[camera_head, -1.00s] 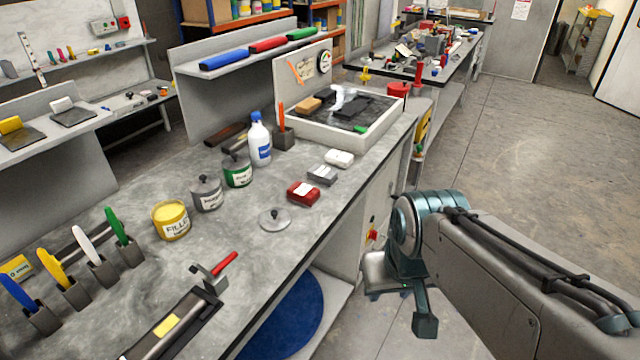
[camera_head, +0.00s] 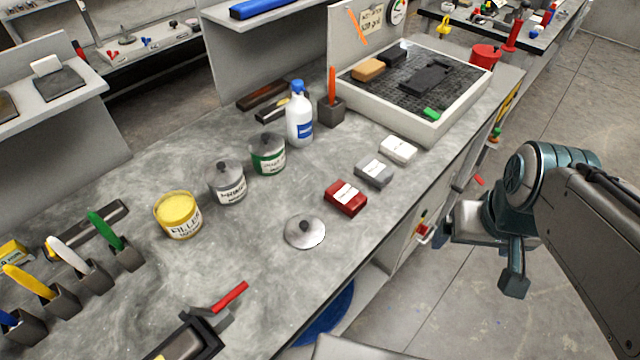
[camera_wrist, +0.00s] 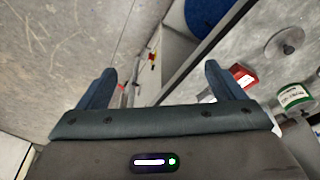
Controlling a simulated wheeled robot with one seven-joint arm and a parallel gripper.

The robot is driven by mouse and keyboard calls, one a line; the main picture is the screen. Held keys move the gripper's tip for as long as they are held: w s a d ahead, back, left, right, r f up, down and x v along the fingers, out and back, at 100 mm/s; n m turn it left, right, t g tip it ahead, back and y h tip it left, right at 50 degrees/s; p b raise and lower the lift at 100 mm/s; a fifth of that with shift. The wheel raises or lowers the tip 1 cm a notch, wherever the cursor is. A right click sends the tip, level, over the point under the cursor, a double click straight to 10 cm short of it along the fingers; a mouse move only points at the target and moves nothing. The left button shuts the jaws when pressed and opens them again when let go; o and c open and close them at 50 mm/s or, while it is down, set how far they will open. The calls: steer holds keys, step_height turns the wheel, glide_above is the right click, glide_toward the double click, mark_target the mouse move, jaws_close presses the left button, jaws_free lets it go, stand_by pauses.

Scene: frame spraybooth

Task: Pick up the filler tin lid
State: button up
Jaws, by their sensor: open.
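The filler tin lid (camera_head: 305,232) is a round grey metal disc with a dark knob. It lies flat on the grey bench top near its front edge. The open yellow filler tin (camera_head: 178,214) stands to its left. My gripper (camera_head: 478,250) is off to the right, beyond the bench edge and apart from the lid. In the wrist view my gripper (camera_wrist: 158,88) has its two fingers spread wide with nothing between them. That view also shows the lid (camera_wrist: 284,42) at the upper right, outside the fingers.
Lidded grey (camera_head: 226,182) and green (camera_head: 267,153) tins stand behind the lid. Red (camera_head: 346,198), grey (camera_head: 374,172) and white (camera_head: 398,149) boxes lie to its right. A red-handled clamp (camera_head: 230,297) is in front. A white bottle (camera_head: 299,116) stands farther back. Bench around the lid is clear.

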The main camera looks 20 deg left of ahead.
steer(key=shift+o, duration=0.6)
steer(key=w+a+n+g, duration=0.1)
steer(key=w+a+n, duration=0.5)
steer(key=a+n, duration=0.3)
steer(key=shift+a+r+n, duration=0.3)
steer(key=shift+a+n, duration=0.1)
steer(key=shift+n, duration=0.8)
steer(key=n+g, duration=0.2)
steer(key=n, duration=1.5)
glide_above(304, 224)
step_height(304, 224, down, 12)
steer(key=shift+d+p, duration=0.15)
steer(key=shift+p, duration=0.2)
steer(key=shift+a+f+p, duration=0.2)
steer(key=shift+f+p, duration=0.3)
steer(key=shift+f, duration=2.3)
steer(key=c, duration=0.8)
